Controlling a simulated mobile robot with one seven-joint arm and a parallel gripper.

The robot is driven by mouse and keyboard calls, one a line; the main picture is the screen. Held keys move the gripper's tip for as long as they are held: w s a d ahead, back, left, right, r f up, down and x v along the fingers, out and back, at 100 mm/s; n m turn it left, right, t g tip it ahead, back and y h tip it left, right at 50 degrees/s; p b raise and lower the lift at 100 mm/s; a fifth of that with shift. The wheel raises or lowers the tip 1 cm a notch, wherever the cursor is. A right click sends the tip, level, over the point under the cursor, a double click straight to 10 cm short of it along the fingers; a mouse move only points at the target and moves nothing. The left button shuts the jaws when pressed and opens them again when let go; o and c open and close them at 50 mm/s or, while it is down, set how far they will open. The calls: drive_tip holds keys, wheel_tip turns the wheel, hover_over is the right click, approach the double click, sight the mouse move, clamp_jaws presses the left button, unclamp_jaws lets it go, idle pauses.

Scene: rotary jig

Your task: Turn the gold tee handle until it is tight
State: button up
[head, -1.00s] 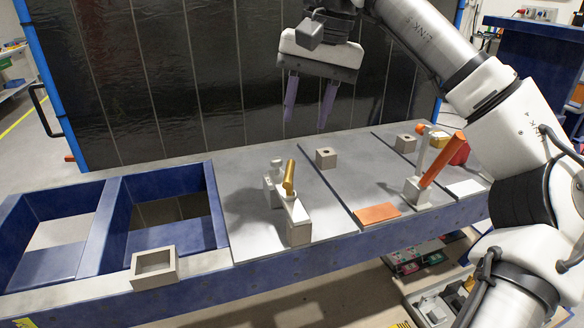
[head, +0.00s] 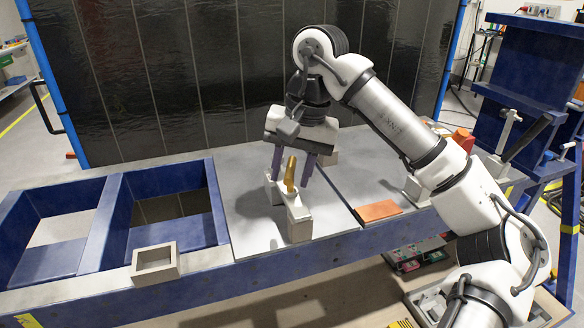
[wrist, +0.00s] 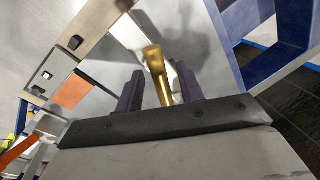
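The gold tee handle (head: 290,172) stands tilted on a grey clamp fixture (head: 299,222) on the bench plate. My gripper (head: 289,180) points down over it, with its two dark purple fingers apart on either side of the handle. In the wrist view the gold handle (wrist: 158,72) rises between the fingers, with a gap visible on the left and the right finger close to it. No firm grip on it shows. The lower part of the handle is hidden behind the gripper body in the wrist view.
An orange plate (head: 378,211) lies on the bench to the right. A small grey open box (head: 155,264) sits at the front left, by the blue bins (head: 110,215). A lever stand (head: 505,130) is at the right. My arm hides part of the right bench.

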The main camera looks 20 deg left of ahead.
clamp_jaws()
drive_tip(key=shift+m, duration=0.3)
